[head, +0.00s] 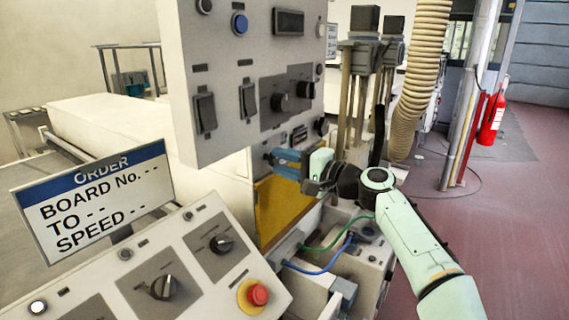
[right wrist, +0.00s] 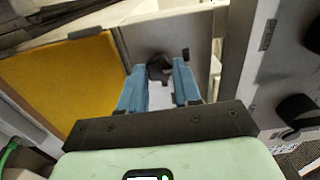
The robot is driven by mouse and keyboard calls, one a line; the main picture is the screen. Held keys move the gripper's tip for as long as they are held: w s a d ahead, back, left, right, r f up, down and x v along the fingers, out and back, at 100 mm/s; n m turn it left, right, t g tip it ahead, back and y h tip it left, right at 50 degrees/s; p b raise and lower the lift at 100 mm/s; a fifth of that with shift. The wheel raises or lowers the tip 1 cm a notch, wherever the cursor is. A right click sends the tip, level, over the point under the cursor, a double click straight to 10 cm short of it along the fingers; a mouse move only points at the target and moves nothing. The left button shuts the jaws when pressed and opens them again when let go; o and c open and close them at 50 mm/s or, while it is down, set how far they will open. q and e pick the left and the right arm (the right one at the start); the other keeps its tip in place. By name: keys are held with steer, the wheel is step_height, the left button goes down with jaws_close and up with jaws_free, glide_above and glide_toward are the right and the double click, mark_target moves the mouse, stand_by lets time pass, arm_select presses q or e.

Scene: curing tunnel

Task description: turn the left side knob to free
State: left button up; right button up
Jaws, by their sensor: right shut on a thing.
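A black knob (right wrist: 160,68) sits on a grey face beside a yellow panel in the right wrist view. My right gripper's blue fingers (right wrist: 160,82) are around it, one on each side, shut on the knob. In the head view the right gripper (head: 275,160) reaches in below the hanging grey control panel, in front of the yellow panel (head: 285,203). There the held knob is hidden, and its pointer setting cannot be read in either view. My left gripper is not in view.
The hanging panel (head: 225,140) carries switches and two black knobs (head: 279,102) close above the gripper. A sloping console (head: 150,262) with a red button (head: 258,294) is below left. Green and blue cables (head: 318,270) run under the arm.

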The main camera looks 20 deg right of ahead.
steer(key=o, duration=1.1)
steer(key=shift+c, duration=0.2)
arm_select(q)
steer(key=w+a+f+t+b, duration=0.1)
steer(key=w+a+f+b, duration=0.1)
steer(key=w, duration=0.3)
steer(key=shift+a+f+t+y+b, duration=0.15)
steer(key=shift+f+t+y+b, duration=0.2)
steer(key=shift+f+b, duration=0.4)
arm_select(e)
steer(key=v, duration=1.3)
steer(key=shift+d, duration=0.15)
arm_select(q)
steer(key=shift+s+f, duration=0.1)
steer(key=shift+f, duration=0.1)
arm_select(e)
steer(key=shift+s, duration=0.1)
